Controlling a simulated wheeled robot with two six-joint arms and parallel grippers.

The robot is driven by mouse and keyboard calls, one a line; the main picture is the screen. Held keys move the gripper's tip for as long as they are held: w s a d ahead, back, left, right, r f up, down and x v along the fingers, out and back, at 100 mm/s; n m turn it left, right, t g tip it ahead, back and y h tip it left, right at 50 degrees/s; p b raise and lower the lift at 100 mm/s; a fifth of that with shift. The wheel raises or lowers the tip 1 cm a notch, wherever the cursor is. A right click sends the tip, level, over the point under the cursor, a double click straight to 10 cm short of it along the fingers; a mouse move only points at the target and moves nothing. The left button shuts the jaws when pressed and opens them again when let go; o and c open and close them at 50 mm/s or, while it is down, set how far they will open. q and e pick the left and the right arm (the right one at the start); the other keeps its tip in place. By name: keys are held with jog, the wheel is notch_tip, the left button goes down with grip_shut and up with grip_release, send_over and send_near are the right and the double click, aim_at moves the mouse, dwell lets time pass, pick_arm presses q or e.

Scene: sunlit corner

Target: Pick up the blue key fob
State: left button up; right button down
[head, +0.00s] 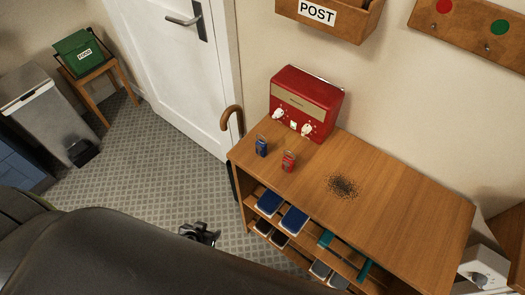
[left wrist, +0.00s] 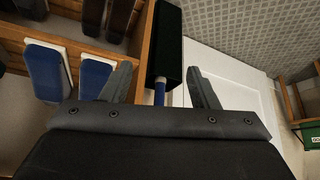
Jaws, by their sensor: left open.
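The blue key fob (head: 261,148) is on the wooden cabinet top (head: 400,188), near its back left corner. A red fob (head: 289,162) is beside it, to the right and nearer. My left gripper (head: 200,233) is open and apart from the fobs, off the cabinet's left side over the floor. In the left wrist view, the two fingers of my left gripper (left wrist: 162,88) are spread, with nothing held between them. The blue key fob does not show in that view. My right gripper is not in view.
A red box (head: 306,100) with white knobs stands behind the fobs. A curved wooden handle (head: 231,117) rises at the cabinet's left edge. Blue-topped shoes (head: 294,219) are on the shelf below, also in the left wrist view (left wrist: 43,68). Dark specks (head: 343,187) mark the top.

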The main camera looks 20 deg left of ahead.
pick_arm(q)
jog(key=w+d+r+t+b, duration=0.1)
jog(key=w+r+t, duration=0.1)
jog(key=w+r, duration=0.4)
jog(key=m+t+h+b, duration=0.3)
jog(key=m+t+h, duration=0.1)
jog(key=t, duration=0.1)
send_near(259, 147)
jog(key=p+x, duration=0.1)
jog(key=x, duration=0.1)
jog(key=p+x, duration=0.1)
jog(key=x, duration=0.1)
jog(key=shift+w+r, duration=0.1)
jog(key=shift+w, duration=0.35)
jog(key=shift+f+p+x, duration=0.2)
jog(key=shift+p+x, duration=0.15)
jog(key=shift+x, duration=1.25)
jog(key=shift+f+p+x, duration=0.15)
jog(key=shift+p+x, duration=0.15)
jog(key=shift+x, duration=1.35)
jog(key=shift+s+d, duration=0.1)
jog(key=shift+s, duration=0.05)
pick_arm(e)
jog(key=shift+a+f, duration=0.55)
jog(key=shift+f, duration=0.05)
